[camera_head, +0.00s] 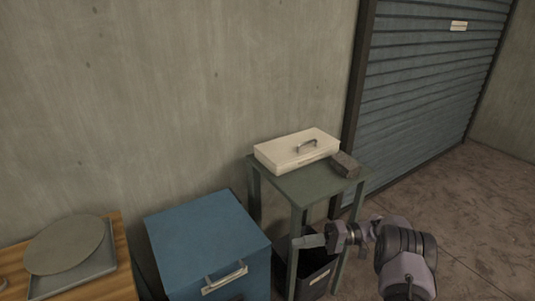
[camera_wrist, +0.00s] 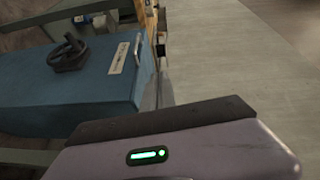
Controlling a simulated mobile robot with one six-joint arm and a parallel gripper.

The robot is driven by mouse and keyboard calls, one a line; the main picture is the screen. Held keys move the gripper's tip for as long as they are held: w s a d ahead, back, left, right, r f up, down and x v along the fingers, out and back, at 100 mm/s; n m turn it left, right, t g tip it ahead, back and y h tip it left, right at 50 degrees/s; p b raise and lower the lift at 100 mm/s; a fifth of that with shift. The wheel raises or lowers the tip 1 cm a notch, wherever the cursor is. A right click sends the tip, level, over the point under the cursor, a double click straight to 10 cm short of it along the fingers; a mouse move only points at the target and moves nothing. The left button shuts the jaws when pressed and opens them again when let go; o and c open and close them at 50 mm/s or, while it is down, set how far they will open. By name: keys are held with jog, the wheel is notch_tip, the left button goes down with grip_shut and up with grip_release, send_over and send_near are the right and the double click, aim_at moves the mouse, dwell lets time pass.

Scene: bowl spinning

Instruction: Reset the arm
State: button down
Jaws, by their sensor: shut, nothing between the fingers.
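My arm shows at the lower right of the head view, reaching to the left. My gripper (camera_head: 308,241) is at its end, shut and empty. It is in front of the small green-grey table (camera_head: 311,192), lower in the picture than its top and over or near a dark bin (camera_head: 316,277). I cannot tell its exact distance from the table legs.
A cream case (camera_head: 285,150) and a dark grey block (camera_head: 345,165) are on the table. Left stands a blue cabinet (camera_head: 205,235), also in the wrist view (camera_wrist: 60,95). A wooden surface (camera_head: 118,275) holds a round plate (camera_head: 68,243). Floor at right is clear.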

jog(key=s+a+r+m+h, duration=0.1)
jog(key=s+a+r+h, duration=0.2)
jog(key=s+r+h, duration=0.5)
jog(key=s+a+r+m+h, duration=0.1)
jog(key=s+a+r+h, duration=0.3)
jog(key=r, duration=0.7)
jog(key=s+d+r+m+t+h, duration=0.1)
jog(key=s+m+t, duration=0.1)
jog(key=s, duration=0.7)
jog(key=s+d+r+m+t+h, duration=0.1)
jog(key=s+d+m+t+h, duration=0.1)
jog(key=s+t, duration=0.3)
jog(key=s, duration=0.4)
jog(key=shift+s+d+m, duration=0.2)
jog(key=shift+d+m, duration=0.05)
jog(key=shift+m, duration=0.05)
